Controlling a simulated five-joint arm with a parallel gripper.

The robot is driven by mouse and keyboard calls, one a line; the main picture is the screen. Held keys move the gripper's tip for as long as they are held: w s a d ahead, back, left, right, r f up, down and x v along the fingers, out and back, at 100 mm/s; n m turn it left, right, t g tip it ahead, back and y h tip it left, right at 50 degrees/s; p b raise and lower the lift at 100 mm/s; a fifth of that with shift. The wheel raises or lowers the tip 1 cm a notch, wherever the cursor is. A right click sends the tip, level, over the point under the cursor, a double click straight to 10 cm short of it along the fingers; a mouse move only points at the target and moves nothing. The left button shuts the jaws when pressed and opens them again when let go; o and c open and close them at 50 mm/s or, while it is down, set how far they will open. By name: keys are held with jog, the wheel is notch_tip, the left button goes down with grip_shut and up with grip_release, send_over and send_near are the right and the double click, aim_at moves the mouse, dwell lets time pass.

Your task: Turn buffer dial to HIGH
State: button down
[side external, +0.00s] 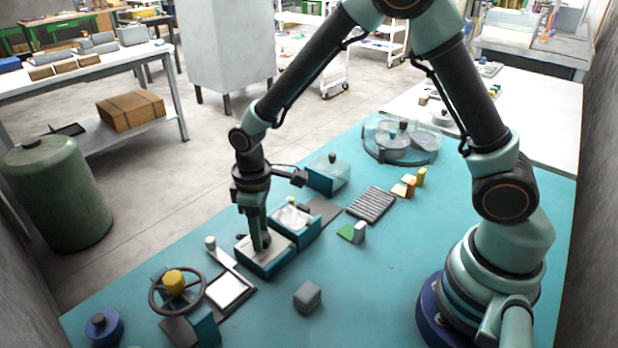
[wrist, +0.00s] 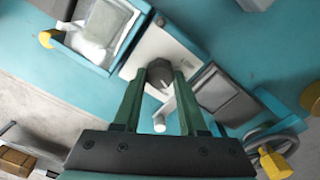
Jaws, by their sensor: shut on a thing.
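The dark round dial knob (wrist: 159,70) stands on a pale panel (wrist: 160,42) in the wrist view. In the side view the panel tops a low teal box (side external: 262,266). My gripper (wrist: 160,76) is shut on the knob, with one finger on each side of it. In the side view my gripper (side external: 262,242) points straight down onto the box and largely hides the knob. No setting marks are readable, so I cannot tell where the dial points.
A teal bin with pale contents (side external: 294,216) stands just behind the dial box. A lever with a pale knob (side external: 211,242) and a framed pad (side external: 228,290) lie to its left. A handwheel with yellow hub (side external: 174,281) and grey block (side external: 307,296) stand nearer the front.

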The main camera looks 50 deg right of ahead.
jog(key=m, duration=0.4)
jog(key=shift+m, duration=0.4)
dwell(0.4)
jog(key=shift+c, duration=2.2)
grip_release()
jog(key=shift+r, duration=0.1)
notch_tip(320, 180, up, 12)
